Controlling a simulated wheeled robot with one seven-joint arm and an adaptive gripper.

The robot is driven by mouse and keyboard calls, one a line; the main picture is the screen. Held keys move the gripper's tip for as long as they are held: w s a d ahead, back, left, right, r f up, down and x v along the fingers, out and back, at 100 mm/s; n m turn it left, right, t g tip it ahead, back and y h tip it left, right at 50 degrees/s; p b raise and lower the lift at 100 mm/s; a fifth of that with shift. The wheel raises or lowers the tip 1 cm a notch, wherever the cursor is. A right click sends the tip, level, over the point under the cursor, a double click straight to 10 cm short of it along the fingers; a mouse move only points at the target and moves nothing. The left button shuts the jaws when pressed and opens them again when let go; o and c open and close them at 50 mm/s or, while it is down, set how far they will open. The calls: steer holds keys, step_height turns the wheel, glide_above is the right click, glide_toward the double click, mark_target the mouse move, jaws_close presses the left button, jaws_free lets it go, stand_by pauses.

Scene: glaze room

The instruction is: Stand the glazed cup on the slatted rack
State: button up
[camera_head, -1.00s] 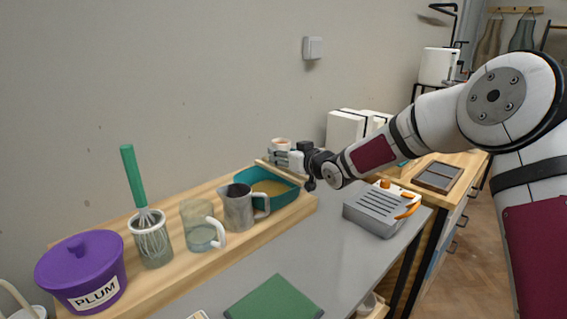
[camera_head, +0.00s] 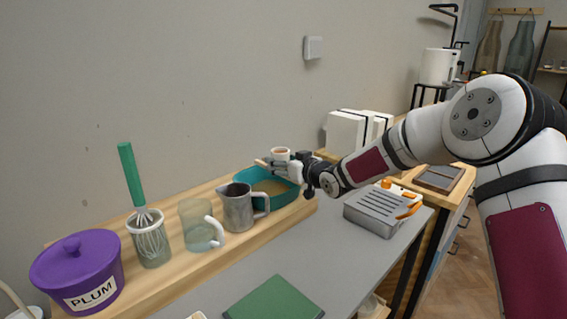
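The cup (camera_head: 281,153) is small and pale with a brownish-orange inside. It is upright at my gripper (camera_head: 276,163), above the back rim of the teal basin. My gripper looks shut on it; the fingers partly hide its lower part. The slatted rack (camera_head: 377,207) is a grey metal box with dark slots in its top. It stands on the grey table to the right of the gripper, with no cup on it.
The teal basin (camera_head: 249,191) holds tan liquid on a wooden board (camera_head: 186,250). A metal pitcher (camera_head: 236,208), glass jug (camera_head: 193,225), whisk jar (camera_head: 150,243) and purple pot (camera_head: 78,270) stand left of it. Orange-handled tongs (camera_head: 408,211) lie at the rack. A green mat (camera_head: 274,300) lies in front.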

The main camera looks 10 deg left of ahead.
steer(key=shift+p, duration=0.3)
steer(key=p+v, duration=0.1)
steer(key=v, duration=1.2)
steer(key=shift+s+d, duration=0.25)
steer(key=shift+d, duration=0.1)
steer(key=shift+r, duration=0.1)
